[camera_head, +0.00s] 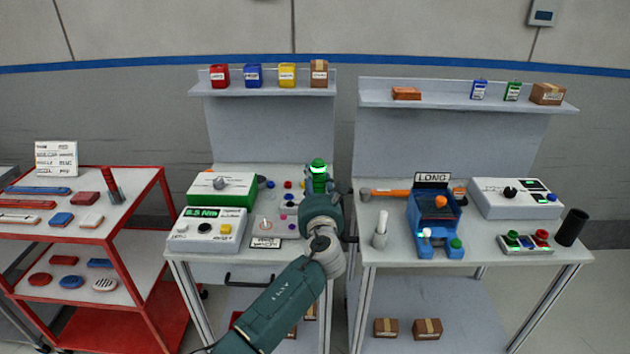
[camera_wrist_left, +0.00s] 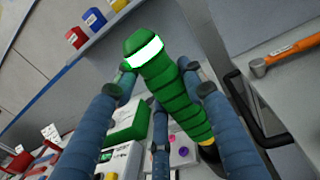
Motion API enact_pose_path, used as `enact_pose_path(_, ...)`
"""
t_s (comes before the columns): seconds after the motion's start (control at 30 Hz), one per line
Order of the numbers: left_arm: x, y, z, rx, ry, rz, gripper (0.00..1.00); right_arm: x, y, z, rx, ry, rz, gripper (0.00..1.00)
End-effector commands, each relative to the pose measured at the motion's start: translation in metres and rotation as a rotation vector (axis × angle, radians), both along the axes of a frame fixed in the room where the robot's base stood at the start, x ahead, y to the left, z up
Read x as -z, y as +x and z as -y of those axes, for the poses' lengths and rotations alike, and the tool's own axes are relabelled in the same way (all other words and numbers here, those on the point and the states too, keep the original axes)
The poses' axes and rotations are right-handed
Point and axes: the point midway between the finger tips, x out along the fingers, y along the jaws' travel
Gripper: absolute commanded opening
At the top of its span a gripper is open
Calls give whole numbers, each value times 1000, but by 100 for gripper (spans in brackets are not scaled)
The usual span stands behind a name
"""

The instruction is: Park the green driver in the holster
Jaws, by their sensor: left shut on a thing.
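My left gripper (camera_head: 319,188) is shut on the green driver (camera_head: 318,169) and holds it above the inner edge of the left table. In the left wrist view the green driver (camera_wrist_left: 178,95) is a ridged handle with a bright white band near its end. The blue-grey fingers of my left gripper (camera_wrist_left: 160,100) stand around it, and its lower end is partly hidden by them. A dark upright tube (camera_head: 572,227) stands at the right end of the right table, well apart from the driver; I cannot tell whether it is the holster. My right gripper is not in view.
A green-and-white box (camera_head: 222,190) and a readout box (camera_head: 208,230) are on the left table.

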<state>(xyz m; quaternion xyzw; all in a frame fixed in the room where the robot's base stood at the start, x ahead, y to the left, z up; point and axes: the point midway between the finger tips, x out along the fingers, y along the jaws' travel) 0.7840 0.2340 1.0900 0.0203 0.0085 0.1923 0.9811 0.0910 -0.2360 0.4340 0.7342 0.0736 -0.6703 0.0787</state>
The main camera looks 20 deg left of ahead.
Motion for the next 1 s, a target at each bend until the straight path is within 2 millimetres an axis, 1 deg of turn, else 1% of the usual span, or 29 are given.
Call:
enact_pose_path(0.4, 4, 0, 0, 1, 1, 5, 0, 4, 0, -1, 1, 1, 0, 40)
enact_pose_path(0.43, 3, 0, 0, 1, 1, 5, 44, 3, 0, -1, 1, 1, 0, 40)
enact_pose_path(0.47, 3, 0, 0, 1, 1, 5, 50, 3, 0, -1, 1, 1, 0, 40)
enact_pose_path(0.5, 3, 0, 0, 1, 1, 4, 58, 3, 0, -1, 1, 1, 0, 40)
enact_pose_path(0.53, 4, 0, 0, 1, 1, 4, 62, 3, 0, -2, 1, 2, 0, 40)
enact_pose_path(0.87, 8, -3, 1, 0, -1, -3, 62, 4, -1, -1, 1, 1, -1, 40)
enact_pose_path(0.97, 7, -11, 5, 1, 0, -1, 62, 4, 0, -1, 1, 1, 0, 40)
enact_pose_path(1.0, 8, -17, 7, 2, -2, -2, 62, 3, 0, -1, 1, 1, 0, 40)
